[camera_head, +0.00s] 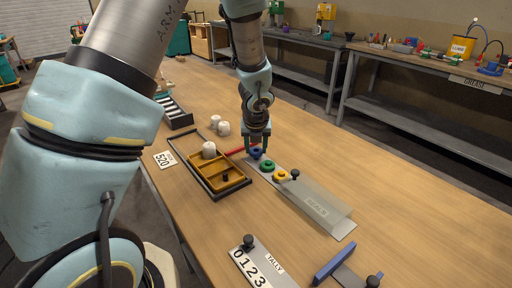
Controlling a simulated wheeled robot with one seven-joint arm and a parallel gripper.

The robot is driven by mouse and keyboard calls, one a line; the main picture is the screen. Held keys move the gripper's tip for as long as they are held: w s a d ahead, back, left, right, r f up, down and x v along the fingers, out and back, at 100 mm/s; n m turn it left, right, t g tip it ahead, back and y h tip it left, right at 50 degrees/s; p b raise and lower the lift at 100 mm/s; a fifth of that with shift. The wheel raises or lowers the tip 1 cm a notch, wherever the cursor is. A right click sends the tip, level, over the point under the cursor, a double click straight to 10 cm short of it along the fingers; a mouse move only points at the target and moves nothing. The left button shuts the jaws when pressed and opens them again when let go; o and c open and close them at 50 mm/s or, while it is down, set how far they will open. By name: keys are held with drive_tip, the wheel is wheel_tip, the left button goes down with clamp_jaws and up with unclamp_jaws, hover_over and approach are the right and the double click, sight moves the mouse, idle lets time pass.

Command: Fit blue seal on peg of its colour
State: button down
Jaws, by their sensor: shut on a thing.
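My gripper (257,149) points down at the far end of the seal board (315,206), its fingers on either side of the blue seal (256,154). It is shut on the blue seal. The green seal (268,166) and the yellow seal (281,176) sit in a row just nearer on the board. The blue peg cannot be made out. I cannot tell whether the blue seal is around a peg or above it.
A partitioned wooden tray (208,177) stands left of the board, with a white pot (209,149) at it. A red bar (238,150) lies by my gripper. A tally plate (262,265) and a blue-handled tool (335,262) lie nearer. The table's right side is clear.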

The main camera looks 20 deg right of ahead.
drive_tip(key=shift+f+b, duration=0.65)
drive_tip(key=shift+f, duration=0.2)
idle(1.0)
unclamp_jaws()
idle(0.6)
drive_tip(key=shift+r+p, duration=2.8)
drive_tip(key=shift+r, duration=0.1)
drive_tip(key=shift+f, duration=0.1)
